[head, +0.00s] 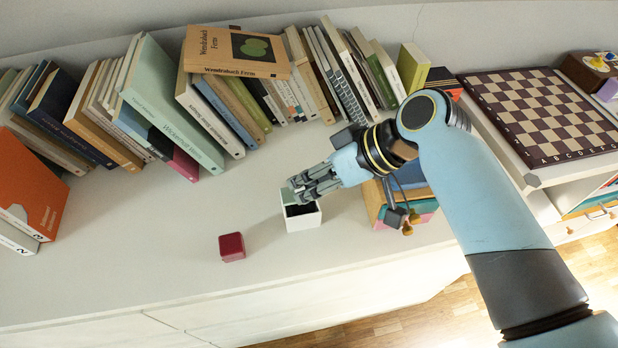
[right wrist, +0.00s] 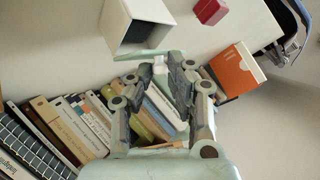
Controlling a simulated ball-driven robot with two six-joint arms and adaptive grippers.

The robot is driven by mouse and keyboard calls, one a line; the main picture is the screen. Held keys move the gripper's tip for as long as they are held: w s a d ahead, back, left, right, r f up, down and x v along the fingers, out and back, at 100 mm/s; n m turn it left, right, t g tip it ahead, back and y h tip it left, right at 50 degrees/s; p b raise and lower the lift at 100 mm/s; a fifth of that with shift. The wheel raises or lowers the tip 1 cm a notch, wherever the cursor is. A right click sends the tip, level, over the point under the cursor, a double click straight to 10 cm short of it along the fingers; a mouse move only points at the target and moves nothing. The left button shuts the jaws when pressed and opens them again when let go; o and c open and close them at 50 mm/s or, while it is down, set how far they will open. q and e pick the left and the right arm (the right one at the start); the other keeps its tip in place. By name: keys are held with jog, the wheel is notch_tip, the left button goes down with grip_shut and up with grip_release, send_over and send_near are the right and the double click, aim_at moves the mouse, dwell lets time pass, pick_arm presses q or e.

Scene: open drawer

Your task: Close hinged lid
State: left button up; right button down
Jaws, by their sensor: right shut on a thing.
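A small white box (head: 304,222) with a dark inside stands open on the white shelf top; its open mouth also shows in the right wrist view (right wrist: 122,26). Its pale green hinged lid (head: 287,196) is raised at the back edge, partly hidden by my gripper. The lid also shows as a pale strip in the right wrist view (right wrist: 138,53). My right gripper (head: 297,189) is over the back of the box, its fingers shut on the lid. The exact contact is hard to see. My left gripper is in neither view.
A dark red cube (head: 232,247) sits left of the box, apart from it. Leaning books (head: 170,105) line the back. Stacked colourful books (head: 420,207) stand close right of the box, under my arm. A chessboard (head: 540,112) lies far right. The front left shelf top is clear.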

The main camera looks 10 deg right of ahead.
jog(key=c, duration=1.2)
grip_release()
jog(key=shift+c, duration=0.2)
jog(key=v, duration=1.2)
